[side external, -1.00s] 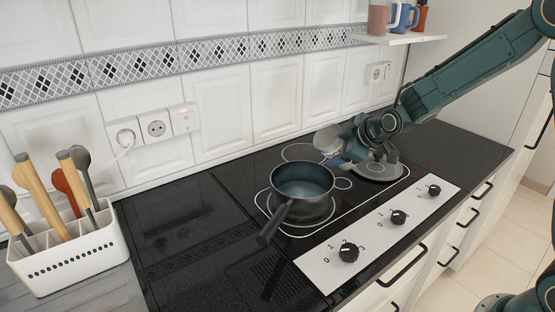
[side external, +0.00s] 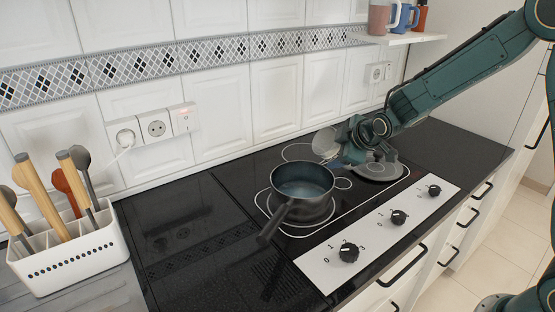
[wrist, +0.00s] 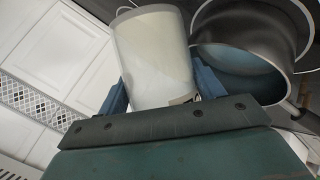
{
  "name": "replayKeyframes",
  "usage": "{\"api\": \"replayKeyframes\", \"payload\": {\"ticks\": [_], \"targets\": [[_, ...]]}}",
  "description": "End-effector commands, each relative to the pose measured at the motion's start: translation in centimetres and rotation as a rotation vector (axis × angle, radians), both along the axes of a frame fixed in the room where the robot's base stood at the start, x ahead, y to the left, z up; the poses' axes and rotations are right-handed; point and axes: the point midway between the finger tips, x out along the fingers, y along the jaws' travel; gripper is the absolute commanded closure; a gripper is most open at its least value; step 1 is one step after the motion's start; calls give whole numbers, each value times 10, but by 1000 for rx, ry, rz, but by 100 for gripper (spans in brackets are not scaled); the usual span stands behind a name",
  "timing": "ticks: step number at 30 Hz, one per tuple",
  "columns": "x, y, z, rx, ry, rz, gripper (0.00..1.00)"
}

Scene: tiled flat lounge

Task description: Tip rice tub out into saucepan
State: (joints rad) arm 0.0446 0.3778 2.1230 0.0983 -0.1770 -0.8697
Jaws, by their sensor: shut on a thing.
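My gripper (wrist: 158,92) is shut on the rice tub (wrist: 155,52), a pale, see-through tub that looks whitish inside. In the side view the tub (side external: 325,141) is tilted just beyond the back right of the saucepan, its end above rim height. The dark saucepan (side external: 301,178) sits upright on a hob ring, its handle pointing to the front left. Its bluish inside looks empty of rice. In the wrist view the saucepan (wrist: 236,75) is right beside the tub. My gripper (side external: 343,150) partly hides the tub in the side view.
The white knob panel (side external: 376,235) runs along the front. A white utensil holder (side external: 70,258) stands far left. A shelf with mugs (side external: 400,38) hangs above right. The counter left of the saucepan is clear.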

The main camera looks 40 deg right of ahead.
Motion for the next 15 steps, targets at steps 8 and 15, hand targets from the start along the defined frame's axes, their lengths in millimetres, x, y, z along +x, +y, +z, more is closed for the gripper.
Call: {"api": "replayKeyframes", "payload": {"ticks": [8, 15], "targets": [[0, 1, -1, -38, 8, 1, 60], [1, 0, 0, -70, 15, 1, 60]]}}
